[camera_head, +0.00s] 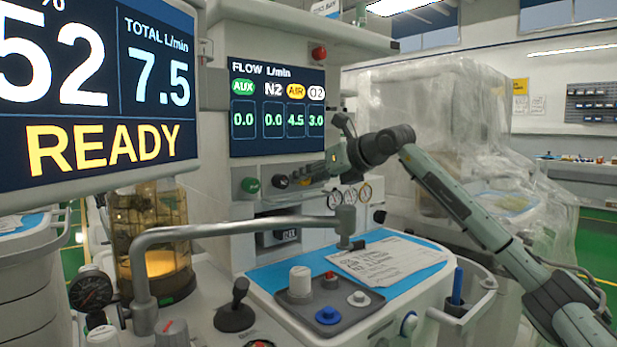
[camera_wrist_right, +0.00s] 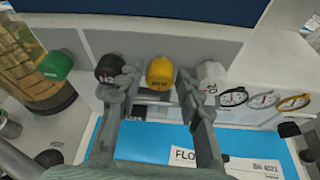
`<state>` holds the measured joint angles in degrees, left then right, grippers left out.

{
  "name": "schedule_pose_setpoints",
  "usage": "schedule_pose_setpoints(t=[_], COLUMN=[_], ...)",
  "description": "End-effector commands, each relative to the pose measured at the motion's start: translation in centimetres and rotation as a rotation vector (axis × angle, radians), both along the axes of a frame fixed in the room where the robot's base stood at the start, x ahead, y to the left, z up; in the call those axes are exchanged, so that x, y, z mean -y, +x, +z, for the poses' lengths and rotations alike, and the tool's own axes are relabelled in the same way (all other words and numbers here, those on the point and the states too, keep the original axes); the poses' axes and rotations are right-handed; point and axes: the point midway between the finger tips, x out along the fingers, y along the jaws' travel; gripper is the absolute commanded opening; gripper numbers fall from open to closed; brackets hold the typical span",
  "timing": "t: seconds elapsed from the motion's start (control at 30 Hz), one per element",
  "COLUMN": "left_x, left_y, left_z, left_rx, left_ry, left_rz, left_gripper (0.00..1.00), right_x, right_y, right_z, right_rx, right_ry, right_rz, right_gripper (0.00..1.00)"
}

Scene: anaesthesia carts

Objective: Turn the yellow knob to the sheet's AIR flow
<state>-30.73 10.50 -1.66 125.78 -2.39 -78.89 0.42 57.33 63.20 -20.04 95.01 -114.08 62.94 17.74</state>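The yellow knob (camera_wrist_right: 160,73) sits in a row on the machine's front, between a black knob (camera_wrist_right: 109,67) and a white knob (camera_wrist_right: 211,72). My right gripper (camera_wrist_right: 157,80) is open, with one finger on each side of the yellow knob and a small gap showing on both sides. In the head view my right gripper (camera_head: 308,176) reaches the knob row from the right and mostly covers the yellow knob. The flow display (camera_head: 277,108) reads AIR 4.5 and O2 3.0, with AUX and N2 at 0.0. The sheet (camera_head: 388,262) lies below; its small writing is unreadable. My left gripper is not in view.
A green knob (camera_head: 250,185) is at the row's left end. Small round gauges (camera_wrist_right: 264,100) sit right of the white knob. A grey bent tube (camera_head: 240,228) crosses in front of the machine. A blue mat (camera_head: 290,275) and a dark control panel (camera_head: 330,308) lie below.

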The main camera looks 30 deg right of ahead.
Motion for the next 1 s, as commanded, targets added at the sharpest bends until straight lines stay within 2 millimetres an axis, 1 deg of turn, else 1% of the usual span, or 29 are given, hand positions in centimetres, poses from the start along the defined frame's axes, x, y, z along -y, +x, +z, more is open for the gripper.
schedule_pose_setpoints(t=[0.03,0.3,0.33,0.4,0.47,0.6,0.7,0.97,1.0], left_x=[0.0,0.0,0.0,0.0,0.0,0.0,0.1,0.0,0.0], left_y=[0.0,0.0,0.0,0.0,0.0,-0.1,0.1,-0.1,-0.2], left_z=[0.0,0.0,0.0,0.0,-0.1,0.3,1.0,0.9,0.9], left_rx=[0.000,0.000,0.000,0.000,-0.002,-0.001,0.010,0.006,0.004], left_ry=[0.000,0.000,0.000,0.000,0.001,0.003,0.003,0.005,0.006], left_rz=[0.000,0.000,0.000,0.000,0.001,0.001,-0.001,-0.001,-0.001], left_gripper=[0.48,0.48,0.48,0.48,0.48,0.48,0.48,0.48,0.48], right_x=[0.0,0.0,0.0,0.0,0.1,0.3,0.3,0.2,0.2], right_y=[0.0,0.0,0.0,0.0,0.0,0.0,0.0,0.0,0.0], right_z=[0.0,0.0,0.0,0.0,-0.2,-0.3,-0.2,-0.1,-0.1], right_rx=[0.000,-0.001,-0.001,-0.002,-0.007,-0.022,-0.029,-0.030,-0.030], right_ry=[0.000,0.000,0.000,0.009,0.058,0.253,0.337,0.350,0.350], right_rz=[0.000,0.000,0.000,-0.001,-0.001,-0.002,-0.001,0.000,0.000], right_gripper=[0.36,0.02,0.00,0.00,0.00,0.00,0.00,0.00,0.29])
